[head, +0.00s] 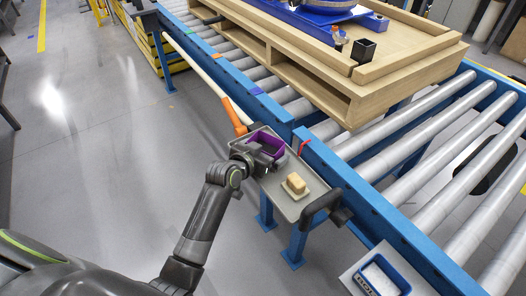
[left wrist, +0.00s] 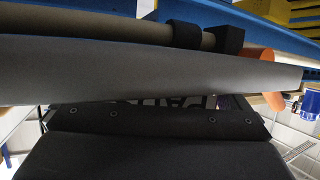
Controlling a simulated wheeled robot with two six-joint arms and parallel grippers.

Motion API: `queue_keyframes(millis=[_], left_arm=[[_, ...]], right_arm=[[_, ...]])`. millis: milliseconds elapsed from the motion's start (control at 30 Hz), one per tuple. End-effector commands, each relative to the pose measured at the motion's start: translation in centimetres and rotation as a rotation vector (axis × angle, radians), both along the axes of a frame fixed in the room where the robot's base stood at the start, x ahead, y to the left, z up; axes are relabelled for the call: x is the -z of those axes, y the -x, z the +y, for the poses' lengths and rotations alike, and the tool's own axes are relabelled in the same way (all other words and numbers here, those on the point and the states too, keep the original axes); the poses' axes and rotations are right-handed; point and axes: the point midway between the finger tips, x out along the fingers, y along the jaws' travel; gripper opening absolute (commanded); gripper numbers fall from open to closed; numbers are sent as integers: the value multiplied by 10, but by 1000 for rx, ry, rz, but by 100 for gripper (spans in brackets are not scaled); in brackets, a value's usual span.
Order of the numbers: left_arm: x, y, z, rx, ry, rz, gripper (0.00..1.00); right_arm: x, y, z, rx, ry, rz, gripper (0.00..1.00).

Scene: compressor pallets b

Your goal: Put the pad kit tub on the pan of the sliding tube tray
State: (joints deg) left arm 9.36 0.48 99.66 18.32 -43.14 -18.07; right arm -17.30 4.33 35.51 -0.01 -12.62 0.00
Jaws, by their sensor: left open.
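The purple tub (head: 268,139), open at the top, sits at the far left end of the grey tray (head: 314,205). Part of a label reading "PA" (left wrist: 208,101) shows in the left wrist view, mostly covered. My left gripper (head: 268,156) is open at the tub's near side and overlaps it in the head view; I cannot tell whether they touch. The gripper's dark body fills the lower part of the left wrist view, where the fingertips are hard to make out. My right gripper is not in view.
A tan block on a small plate (head: 296,187) occupies the tray's middle. A black handle (head: 322,202) is at its right end. An orange-ended pole (head: 236,120) reaches the left end. Rollers and a wooden pallet (head: 345,97) lie behind.

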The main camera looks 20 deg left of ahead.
Motion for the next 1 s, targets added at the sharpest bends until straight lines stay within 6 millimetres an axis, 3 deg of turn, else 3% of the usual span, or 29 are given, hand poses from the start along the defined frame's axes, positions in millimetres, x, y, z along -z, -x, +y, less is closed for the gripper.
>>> queue_keyframes(millis=[233, 700, 1000], left_arm=[[-10, 16, 5, -1, 1, -1, 100], [-40, 87, 24, -1, -1, 0, 100], [-49, 106, 29, 0, -1, 0, 100]], right_arm=[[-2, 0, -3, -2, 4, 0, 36], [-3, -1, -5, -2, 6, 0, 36], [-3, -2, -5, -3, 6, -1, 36]])
